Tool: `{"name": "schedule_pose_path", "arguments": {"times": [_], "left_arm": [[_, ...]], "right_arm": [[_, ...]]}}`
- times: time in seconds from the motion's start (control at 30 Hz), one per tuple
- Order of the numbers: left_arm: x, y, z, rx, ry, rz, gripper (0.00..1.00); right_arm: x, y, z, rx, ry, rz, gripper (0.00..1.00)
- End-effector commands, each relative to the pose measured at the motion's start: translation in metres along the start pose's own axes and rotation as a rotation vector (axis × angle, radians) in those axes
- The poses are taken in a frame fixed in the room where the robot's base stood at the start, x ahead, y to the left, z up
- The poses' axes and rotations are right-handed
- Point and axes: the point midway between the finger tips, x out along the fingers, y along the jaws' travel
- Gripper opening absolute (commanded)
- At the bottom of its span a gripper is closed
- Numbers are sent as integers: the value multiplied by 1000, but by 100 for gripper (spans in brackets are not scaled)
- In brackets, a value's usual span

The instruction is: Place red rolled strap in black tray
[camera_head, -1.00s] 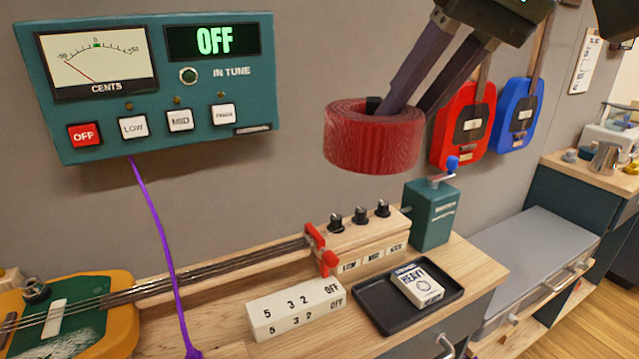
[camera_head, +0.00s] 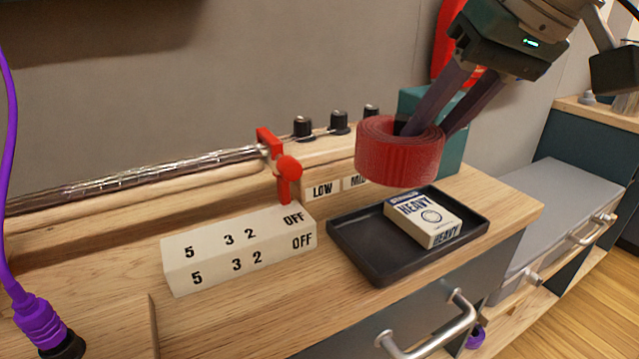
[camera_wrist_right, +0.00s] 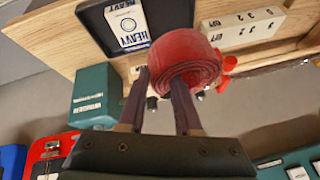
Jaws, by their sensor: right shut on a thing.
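The red rolled strap (camera_head: 398,160) is held in my right gripper (camera_head: 428,125), which is shut on the wall of the roll. One finger goes into the roll's centre and the other is outside it. In the head view the strap appears above the black tray (camera_head: 362,252), apart from it. A small white and blue "HEAVY" box (camera_head: 422,218) lies in the tray. The right wrist view also shows the strap (camera_wrist_right: 186,58), the gripper fingers (camera_wrist_right: 160,85), the tray (camera_wrist_right: 172,14) and the box (camera_wrist_right: 126,24). My left gripper is not in view.
A cream block with numbers (camera_head: 240,248) sits left of the tray. Behind are a red clamp (camera_head: 284,168) and black knobs (camera_head: 339,122) on a wooden block. A teal box (camera_head: 452,160) stands behind the strap. The tray's left half is clear.

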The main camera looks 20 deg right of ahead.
Motion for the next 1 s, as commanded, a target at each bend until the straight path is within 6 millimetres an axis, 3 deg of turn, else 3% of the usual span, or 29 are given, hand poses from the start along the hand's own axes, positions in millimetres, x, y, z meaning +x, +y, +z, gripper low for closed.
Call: {"name": "schedule_pose_path", "arguments": {"times": [0.03, 0.1, 0.33, 0.53, 0.77, 0.8, 1.0], "left_arm": [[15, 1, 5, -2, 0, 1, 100], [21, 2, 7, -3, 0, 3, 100], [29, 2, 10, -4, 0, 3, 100], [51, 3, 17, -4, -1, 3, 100], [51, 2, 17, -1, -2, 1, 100], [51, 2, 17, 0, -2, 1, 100], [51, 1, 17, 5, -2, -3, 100]], "right_arm": [[18, 2, 9, -1, -2, -5, 0], [28, 3, 14, -4, -2, -5, 0], [41, 4, 20, -10, -2, -6, 0], [71, 7, 36, -14, -5, -10, 0], [74, 7, 38, -17, -6, -7, 0], [74, 8, 38, -17, -8, -6, 34], [74, 8, 38, -17, -7, -6, 56]]}}
